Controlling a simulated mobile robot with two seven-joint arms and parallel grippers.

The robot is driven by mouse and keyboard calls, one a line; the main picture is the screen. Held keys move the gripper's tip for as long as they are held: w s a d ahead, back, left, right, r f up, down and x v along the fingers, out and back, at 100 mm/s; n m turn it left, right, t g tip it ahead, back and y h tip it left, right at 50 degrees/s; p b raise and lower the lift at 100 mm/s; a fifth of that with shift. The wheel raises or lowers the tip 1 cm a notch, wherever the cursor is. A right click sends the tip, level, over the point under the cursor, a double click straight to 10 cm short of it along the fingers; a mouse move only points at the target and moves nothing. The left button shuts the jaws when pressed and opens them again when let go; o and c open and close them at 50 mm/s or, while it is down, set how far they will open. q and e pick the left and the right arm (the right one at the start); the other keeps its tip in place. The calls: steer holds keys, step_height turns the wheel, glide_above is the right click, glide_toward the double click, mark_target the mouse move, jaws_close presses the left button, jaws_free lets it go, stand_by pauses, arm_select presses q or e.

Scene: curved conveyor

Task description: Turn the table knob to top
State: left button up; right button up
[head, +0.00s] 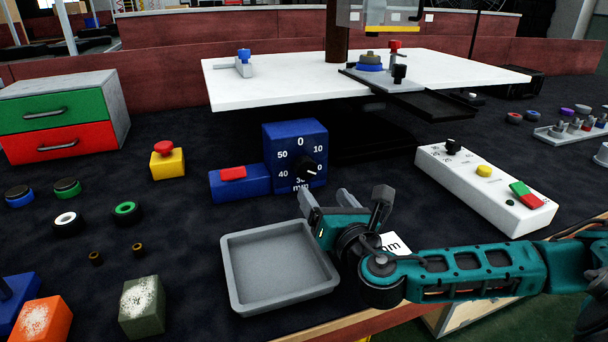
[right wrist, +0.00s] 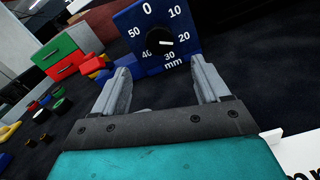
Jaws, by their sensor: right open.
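A blue timer box (head: 270,132) stands upright on the dark table, with numbers from 0 at the top to 30 and "mm" at the bottom. Its round black knob (head: 304,167) has a white mark pointing right, roughly toward 20. The knob also shows in the right wrist view (right wrist: 158,41), beyond my fingers. My right gripper (head: 345,200) is open and empty, in front of and below the box, apart from the knob. In the right wrist view my two fingers (right wrist: 160,70) are spread on either side below the dial. My left gripper is not in view.
A grey tray (head: 236,285) lies just left of my right gripper. A blue block with a red button (head: 233,174) adjoins the box's left side. A white panel (head: 478,190) with a black knob and buttons lies right. A white raised table (head: 290,85) stands behind.

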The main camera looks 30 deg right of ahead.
mark_target(307, 173)
steer(key=b+x, duration=0.2)
steer(key=x, duration=0.7)
steer(key=shift+w, duration=0.4)
steer(key=shift+w+d, duration=0.15)
steer(key=shift+w, duration=0.45)
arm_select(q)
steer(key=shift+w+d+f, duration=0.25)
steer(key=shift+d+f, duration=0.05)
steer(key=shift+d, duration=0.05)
arm_select(e)
steer(key=shift+w, duration=0.15)
steer(key=c, duration=1)
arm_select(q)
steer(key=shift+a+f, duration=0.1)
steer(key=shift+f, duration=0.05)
arm_select(e)
steer(key=shift+o, duration=0.2)
arm_select(q)
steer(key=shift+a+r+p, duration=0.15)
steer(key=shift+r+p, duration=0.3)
steer(key=shift+p, duration=0.15)
arm_select(e)
steer(key=shift+n, duration=0.3)
